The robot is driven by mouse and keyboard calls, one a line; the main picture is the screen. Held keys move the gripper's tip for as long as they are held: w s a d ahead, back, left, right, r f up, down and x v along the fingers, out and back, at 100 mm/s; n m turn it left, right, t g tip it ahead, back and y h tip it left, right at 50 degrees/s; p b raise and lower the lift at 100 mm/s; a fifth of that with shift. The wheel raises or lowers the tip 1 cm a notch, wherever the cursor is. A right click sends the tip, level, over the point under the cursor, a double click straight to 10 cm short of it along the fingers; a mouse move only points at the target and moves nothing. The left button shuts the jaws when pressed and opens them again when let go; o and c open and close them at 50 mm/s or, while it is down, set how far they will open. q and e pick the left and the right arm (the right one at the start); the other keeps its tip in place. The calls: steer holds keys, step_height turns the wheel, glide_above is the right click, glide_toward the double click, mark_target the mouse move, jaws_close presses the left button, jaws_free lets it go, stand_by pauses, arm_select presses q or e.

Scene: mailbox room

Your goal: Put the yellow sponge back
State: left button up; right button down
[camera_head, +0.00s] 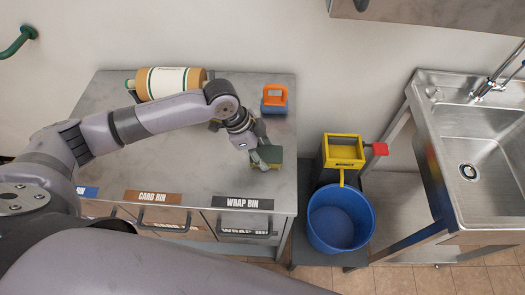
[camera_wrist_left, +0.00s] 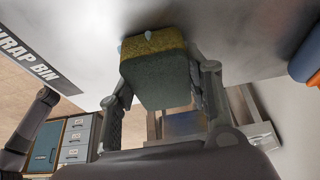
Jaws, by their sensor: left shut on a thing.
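The yellow sponge (camera_wrist_left: 158,68) has a yellow layer and a dark green layer. It sits between the two fingers of my left gripper (camera_wrist_left: 166,88), which is shut on it. In the head view my left gripper (camera_head: 262,156) is over the right part of the grey counter (camera_head: 215,170), behind the wrap bin label. The sponge (camera_head: 274,155) shows there only as a small green and yellow patch, partly hidden by the fingers. I cannot tell whether it touches the counter. My right gripper is not in view.
An orange and blue object (camera_head: 274,99) stands on the counter behind the gripper. A wrapped roll (camera_head: 172,82) lies at the back left. To the right are a yellow bucket-like box (camera_head: 343,150), a blue bucket (camera_head: 339,218) and a steel sink (camera_head: 475,150).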

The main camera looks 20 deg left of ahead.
arm_select(q)
steer(key=shift+f, duration=0.1)
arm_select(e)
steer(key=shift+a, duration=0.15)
arm_select(q)
steer(key=o, duration=1)
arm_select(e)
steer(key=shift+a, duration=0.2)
arm_select(q)
steer(key=b+v, duration=0.1)
steer(key=v, duration=1.1)
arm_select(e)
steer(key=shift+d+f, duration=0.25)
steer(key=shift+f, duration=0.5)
